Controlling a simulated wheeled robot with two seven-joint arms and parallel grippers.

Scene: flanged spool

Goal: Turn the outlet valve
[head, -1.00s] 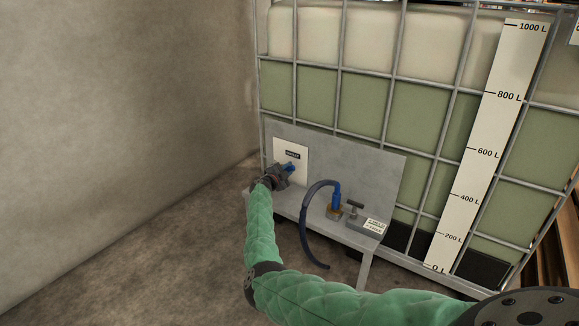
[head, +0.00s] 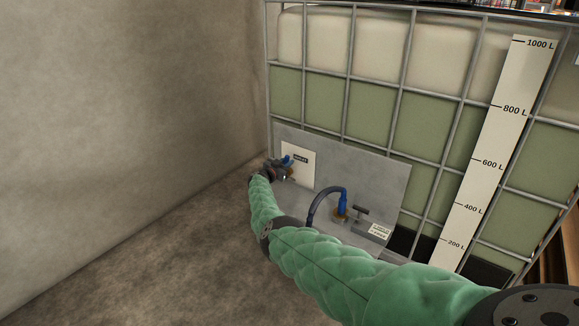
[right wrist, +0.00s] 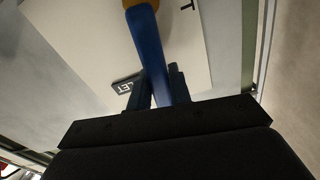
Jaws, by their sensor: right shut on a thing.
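The outlet valve's blue handle (head: 288,160) shows at a white panel (head: 304,177) with a small dark label, at the left end of a grey plate. In the right wrist view the blue handle (right wrist: 150,48) runs between the two dark fingers of my right gripper (right wrist: 160,85), from a yellow part at the top edge. My right gripper (head: 280,168) is shut on this handle and partly covers the valve in the head view. The handle's exact angle is hard to tell there. My left gripper is not in view.
A caged tank (head: 395,105) with a litre scale (head: 497,140) stands behind. A bare wall (head: 120,110) closes the left side.

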